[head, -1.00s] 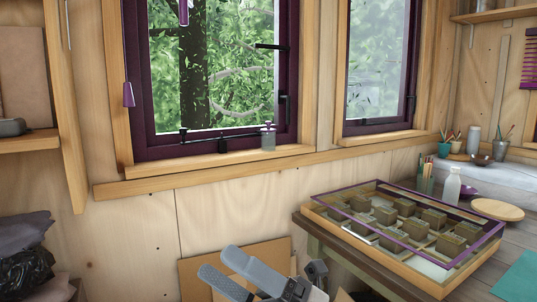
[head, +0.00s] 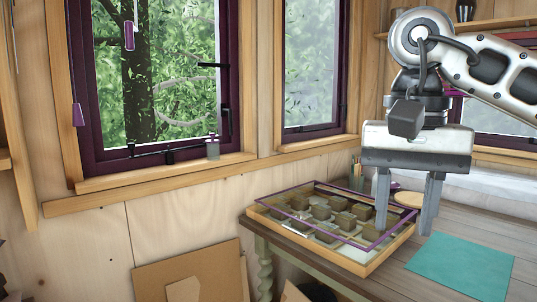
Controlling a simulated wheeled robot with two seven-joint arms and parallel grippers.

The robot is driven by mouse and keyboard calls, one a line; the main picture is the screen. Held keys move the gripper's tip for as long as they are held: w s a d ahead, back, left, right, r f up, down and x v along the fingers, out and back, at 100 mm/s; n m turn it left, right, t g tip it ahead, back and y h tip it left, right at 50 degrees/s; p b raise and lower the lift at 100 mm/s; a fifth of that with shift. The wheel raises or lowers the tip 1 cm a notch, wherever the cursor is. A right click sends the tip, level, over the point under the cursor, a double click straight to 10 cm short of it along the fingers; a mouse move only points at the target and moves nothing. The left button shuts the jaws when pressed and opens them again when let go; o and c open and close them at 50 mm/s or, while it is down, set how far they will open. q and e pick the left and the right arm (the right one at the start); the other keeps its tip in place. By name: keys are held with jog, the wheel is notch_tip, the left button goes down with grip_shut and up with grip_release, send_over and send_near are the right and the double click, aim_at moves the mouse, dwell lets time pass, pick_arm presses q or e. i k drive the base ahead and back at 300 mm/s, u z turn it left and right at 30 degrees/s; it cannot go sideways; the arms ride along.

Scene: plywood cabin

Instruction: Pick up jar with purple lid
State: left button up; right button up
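A small glass jar with a purple top (head: 212,149) stands upright on the wooden sill of the left window. It is small in the head view, and its contents cannot be made out. My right gripper (head: 404,229) is open and empty, pointing down. It appears in front of the right end of a display case on the table, well to the right of the jar. My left gripper is not in view.
The shallow wooden display case (head: 372,266) with a purple-edged lid holds several small blocks. A teal sheet (head: 460,264) lies on the table to its right. Cardboard panels (head: 190,277) lean below the sill. Purple pendants hang at the left window.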

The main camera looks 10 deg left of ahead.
aim_at(213, 145)
jog(key=z, duration=0.55)
jog(key=i, duration=0.65)
jog(key=u, duration=1.1)
jog(key=i, duration=2.15)
jog(key=u, duration=0.95)
